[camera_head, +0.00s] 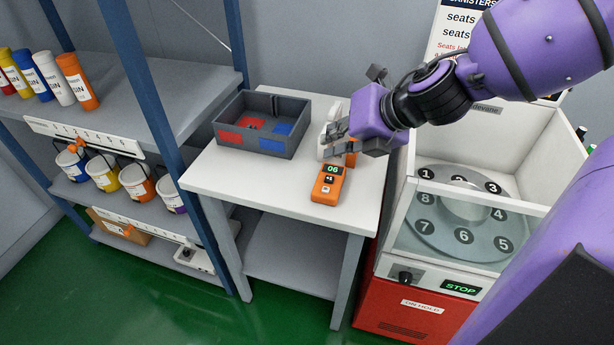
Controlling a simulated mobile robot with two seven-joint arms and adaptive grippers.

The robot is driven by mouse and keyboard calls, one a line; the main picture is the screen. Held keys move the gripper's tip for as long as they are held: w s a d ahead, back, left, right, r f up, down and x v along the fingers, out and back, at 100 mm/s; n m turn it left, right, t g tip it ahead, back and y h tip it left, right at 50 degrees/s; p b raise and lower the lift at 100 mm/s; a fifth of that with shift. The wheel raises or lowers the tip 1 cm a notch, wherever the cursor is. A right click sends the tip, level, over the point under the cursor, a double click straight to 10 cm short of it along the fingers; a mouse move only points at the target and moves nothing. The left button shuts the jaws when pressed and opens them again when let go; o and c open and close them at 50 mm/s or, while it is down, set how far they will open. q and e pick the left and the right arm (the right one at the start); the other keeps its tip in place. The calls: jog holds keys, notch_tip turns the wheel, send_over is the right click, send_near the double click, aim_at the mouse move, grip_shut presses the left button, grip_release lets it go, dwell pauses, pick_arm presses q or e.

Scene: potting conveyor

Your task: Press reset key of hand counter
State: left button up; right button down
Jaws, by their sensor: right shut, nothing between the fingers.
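The hand counter (328,185) is an orange handheld device lying on the white table. Its small dark display shows a green "06", with small keys below it. My right gripper (335,141) is shut with nothing between its fingers. Its arm comes in from the right, and its fingertips are just beyond the far end of the counter. I cannot tell how high they are above the table. The counter's face is uncovered. The labels on its keys are too small to read. My left gripper is not in view.
A grey divided bin (229,143) with red and blue contents stands left of the counter. A white and orange object is partly hidden behind my right gripper. A machine with a numbered turntable (467,262) stands right of the table. The table front (255,190) is clear.

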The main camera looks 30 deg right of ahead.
jog(key=b, duration=0.4)
send_over(326, 190)
jog(key=w+d, duration=0.1)
jog(key=d, duration=0.1)
notch_tip(326, 190, down, 7)
jog(key=shift+w+a+r, duration=0.1)
jog(key=shift+w+r, duration=0.05)
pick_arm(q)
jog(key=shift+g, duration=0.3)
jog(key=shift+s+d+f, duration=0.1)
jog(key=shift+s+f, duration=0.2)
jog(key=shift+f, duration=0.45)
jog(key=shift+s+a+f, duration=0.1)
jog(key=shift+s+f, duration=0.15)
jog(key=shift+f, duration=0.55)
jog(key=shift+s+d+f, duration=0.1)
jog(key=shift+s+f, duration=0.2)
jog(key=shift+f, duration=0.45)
pick_arm(e)
jog(key=shift+f, duration=0.6)
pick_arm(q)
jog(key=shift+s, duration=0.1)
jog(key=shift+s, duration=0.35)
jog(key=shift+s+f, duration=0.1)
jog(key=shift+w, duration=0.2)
